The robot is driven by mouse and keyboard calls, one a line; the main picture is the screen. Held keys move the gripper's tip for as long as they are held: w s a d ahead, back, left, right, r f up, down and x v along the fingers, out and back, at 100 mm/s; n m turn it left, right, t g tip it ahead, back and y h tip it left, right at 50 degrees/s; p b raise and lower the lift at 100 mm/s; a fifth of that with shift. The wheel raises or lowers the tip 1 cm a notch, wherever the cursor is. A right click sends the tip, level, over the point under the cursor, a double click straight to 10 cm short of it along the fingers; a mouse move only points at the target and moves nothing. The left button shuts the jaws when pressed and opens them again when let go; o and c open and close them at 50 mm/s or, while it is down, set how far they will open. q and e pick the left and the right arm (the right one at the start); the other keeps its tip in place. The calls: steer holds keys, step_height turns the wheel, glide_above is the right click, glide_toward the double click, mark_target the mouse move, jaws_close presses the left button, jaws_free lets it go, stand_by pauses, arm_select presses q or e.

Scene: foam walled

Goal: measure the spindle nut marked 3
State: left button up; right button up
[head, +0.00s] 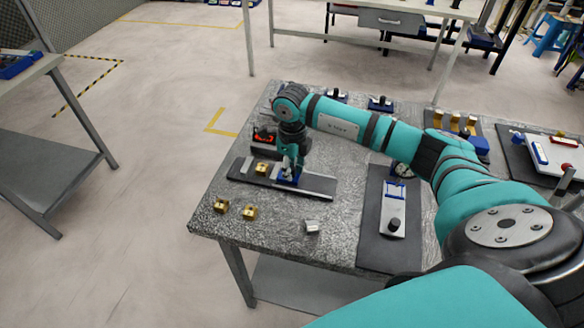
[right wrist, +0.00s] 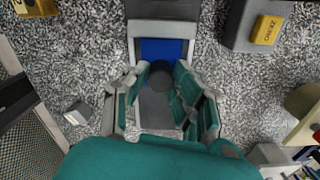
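My right gripper (head: 290,165) reaches down from above onto a blue slider (head: 288,178) on a long dark grey gauge (head: 318,183). In the right wrist view my right gripper (right wrist: 162,72) has its fingers closed in on both sides of a dark round knob (right wrist: 162,80), above a blue plate (right wrist: 160,49). A brass nut (head: 262,168) is on the gauge, left of the slider. Two more brass nuts (head: 221,205) (head: 249,212) stand on the table at the front left. No number is legible on any nut. My left gripper is out of view.
A readout (head: 265,139) with red digits stands behind the gauge; its yellow ZERO button (right wrist: 267,30) shows in the wrist view. A silver block (head: 312,227) lies in front. A dark mat (head: 376,253) with a blue-and-white device is to the right. The front-left table edge is near.

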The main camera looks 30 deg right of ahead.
mark_target(278, 171)
steer(key=shift+c, duration=1.1)
steer(key=shift+w, duration=0.1)
steer(key=w+a+b, duration=0.2)
steer(key=shift+w+a+f, duration=0.1)
steer(key=shift+w+a, duration=0.05)
steer(key=shift+w, duration=0.15)
steer(key=shift+w+a, duration=0.15)
steer(key=o, duration=0.9)
